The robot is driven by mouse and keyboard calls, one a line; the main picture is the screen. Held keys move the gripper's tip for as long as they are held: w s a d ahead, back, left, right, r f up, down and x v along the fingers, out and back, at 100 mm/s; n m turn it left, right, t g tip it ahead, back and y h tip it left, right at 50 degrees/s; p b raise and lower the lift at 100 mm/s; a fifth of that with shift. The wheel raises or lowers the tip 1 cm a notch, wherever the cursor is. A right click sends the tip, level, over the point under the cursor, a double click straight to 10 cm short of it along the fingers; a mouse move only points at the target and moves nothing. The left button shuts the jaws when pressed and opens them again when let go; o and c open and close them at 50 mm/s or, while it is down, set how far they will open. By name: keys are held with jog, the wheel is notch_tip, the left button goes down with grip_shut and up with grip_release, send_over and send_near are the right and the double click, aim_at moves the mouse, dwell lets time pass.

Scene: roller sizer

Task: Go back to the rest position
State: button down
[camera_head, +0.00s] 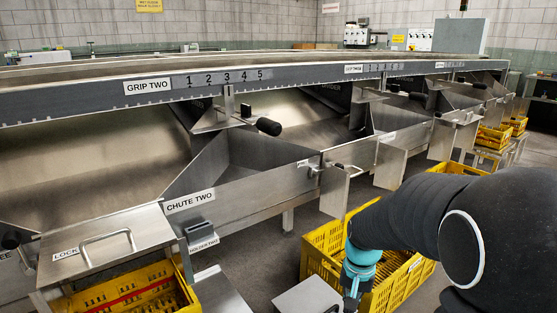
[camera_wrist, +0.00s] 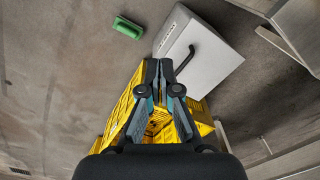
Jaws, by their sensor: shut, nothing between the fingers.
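My gripper (camera_wrist: 158,68) points down over the yellow crate in the wrist view, its black fingers together with nothing between them. In the head view my dark arm reaches in from the right, and its teal wrist (camera_head: 360,262) hangs in front of a yellow crate (camera_head: 318,258). The fingertips are mostly cut off at the bottom of the head view. The crate (camera_wrist: 122,107) also shows behind the fingers in the wrist view.
A grey box (camera_wrist: 205,62) with a black handle lies close to the fingers; a green block (camera_wrist: 128,27) is on the floor. The CHUTE TWO panel (camera_head: 240,196) and LOCK lid (camera_head: 105,246) stand left. Another yellow crate (camera_head: 125,291) is at lower left. Overhead runs the GRIP TWO rail (camera_head: 300,83).

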jog(key=s+a+r+n+t+p, duration=0.1)
jog(key=s+r+n+t, duration=0.3)
jog(key=s+r, duration=1.2)
jog(key=shift+s+a+r+t, duration=0.15)
jog(key=shift+s+a+t, duration=0.05)
jog(key=shift+s+t, duration=0.6)
jog(key=shift+s, duration=0.1)
